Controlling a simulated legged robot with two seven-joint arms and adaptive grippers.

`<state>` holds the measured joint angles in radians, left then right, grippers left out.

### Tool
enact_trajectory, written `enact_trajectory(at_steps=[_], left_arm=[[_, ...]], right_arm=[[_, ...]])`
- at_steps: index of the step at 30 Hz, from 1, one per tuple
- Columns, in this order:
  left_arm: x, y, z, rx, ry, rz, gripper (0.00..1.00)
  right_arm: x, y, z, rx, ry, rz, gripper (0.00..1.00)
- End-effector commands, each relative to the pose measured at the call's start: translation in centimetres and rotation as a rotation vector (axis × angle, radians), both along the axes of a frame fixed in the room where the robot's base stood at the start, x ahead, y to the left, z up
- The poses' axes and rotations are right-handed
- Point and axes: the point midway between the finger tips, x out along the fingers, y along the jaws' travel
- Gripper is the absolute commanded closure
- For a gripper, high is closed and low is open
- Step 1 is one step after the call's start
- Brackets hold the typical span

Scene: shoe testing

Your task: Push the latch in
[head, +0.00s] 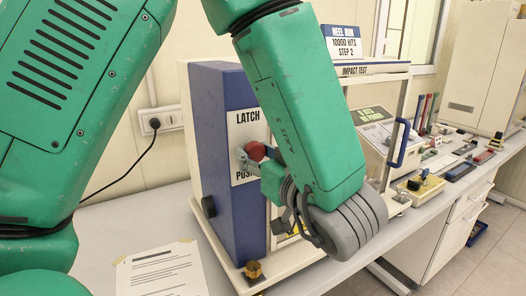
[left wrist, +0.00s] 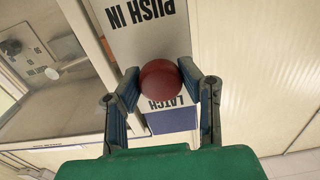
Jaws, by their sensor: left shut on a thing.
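The latch is a red round knob (head: 256,150) on the front of the blue and cream test machine (head: 229,90), beside a white label reading LATCH and PUSH IN. My left gripper (head: 258,159) is at the knob, its hand coming in from the right. In the left wrist view the red knob (left wrist: 160,79) sits between the two fingertips of my left gripper (left wrist: 161,82), which is shut on it. The knob's stem and how far it stands out are hidden. My right gripper is not in view.
The machine stands on a grey bench (head: 115,240). A taped paper sheet (head: 162,270) lies at the front left. A brass-coloured knob (head: 254,271) is at the base corner. A blue handle (head: 401,143) and several small tools are to the right. A wall socket (head: 160,122) is behind.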

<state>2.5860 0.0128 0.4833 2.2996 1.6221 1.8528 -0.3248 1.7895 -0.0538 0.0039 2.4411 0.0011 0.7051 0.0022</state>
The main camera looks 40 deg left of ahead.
Motion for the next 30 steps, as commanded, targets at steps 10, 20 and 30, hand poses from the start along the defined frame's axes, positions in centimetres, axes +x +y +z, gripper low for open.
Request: enact_trajectory(at_steps=[10,20,30], left_arm=[[0.3,0.0,0.3,0.003,-0.011,-0.009,0.45],[0.1,-0.3,0.3,0.005,-0.011,-0.009,0.45],[-1.0,-4.6,0.3,0.006,-0.013,-0.013,0.45]], right_arm=[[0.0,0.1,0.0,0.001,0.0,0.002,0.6],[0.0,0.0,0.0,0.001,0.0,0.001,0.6],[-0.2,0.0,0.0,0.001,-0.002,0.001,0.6]])
